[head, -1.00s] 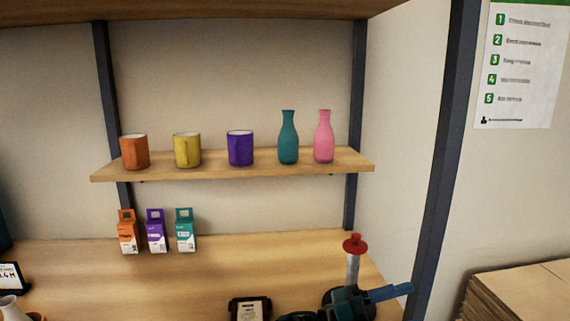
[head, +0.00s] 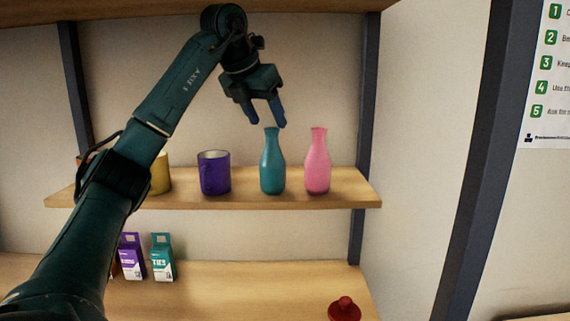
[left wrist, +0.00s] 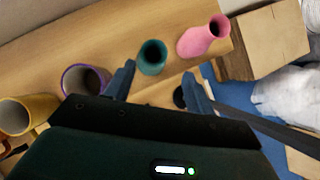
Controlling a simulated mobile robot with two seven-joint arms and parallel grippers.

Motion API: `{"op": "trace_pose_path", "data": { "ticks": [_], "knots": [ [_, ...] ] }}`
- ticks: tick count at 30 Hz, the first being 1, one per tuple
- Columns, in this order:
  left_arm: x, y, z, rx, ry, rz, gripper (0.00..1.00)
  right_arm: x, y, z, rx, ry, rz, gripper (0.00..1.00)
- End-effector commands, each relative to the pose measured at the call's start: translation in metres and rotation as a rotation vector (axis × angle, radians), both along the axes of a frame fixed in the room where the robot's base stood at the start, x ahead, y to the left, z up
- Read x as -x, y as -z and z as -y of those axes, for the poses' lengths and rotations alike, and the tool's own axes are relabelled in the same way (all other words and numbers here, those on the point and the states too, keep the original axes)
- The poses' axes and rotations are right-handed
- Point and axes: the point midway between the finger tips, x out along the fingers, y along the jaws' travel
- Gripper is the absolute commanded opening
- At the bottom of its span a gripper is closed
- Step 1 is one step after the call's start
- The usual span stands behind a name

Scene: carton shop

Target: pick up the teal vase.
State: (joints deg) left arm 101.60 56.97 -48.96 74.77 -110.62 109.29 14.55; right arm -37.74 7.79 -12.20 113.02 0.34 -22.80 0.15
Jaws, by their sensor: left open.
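The teal vase (head: 272,166) stands upright on the wooden shelf (head: 330,199), between the purple mug and the pink vase. My left gripper (head: 267,123) is open and empty, pointing down just above the mouth of the teal vase in the head view. In the left wrist view, the open top of the teal vase (left wrist: 152,56) shows ahead of and between the fingertips of the left gripper (left wrist: 158,78). I see no contact between the fingers and the vase. My right gripper is not in view.
The pink vase (head: 317,165) stands close right of the teal one. The purple mug (head: 214,174) is to its left, then a yellow mug (head: 160,175) partly behind my arm. Small purple and teal boxes (head: 162,258) and a red-topped object (head: 344,309) are below.

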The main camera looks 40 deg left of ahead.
Motion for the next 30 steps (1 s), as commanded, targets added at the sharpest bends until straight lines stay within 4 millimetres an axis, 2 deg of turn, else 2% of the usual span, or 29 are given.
{"op": "trace_pose_path", "data": {
  "ticks": [5,19,28,30],
  "knots": [
    [-0.001,0.005,-0.008,-0.006,-0.023,-0.004,0.54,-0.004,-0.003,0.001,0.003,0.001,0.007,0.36],
    [-0.034,0.054,-0.015,-0.005,-0.018,-0.003,0.54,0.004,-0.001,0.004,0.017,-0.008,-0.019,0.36],
    [-0.037,0.058,-0.015,-0.005,-0.017,0.000,0.54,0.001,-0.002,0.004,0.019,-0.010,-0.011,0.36],
    [-0.037,0.058,-0.015,-0.005,-0.017,0.000,0.49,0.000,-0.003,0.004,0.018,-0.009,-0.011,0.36]
  ]
}}
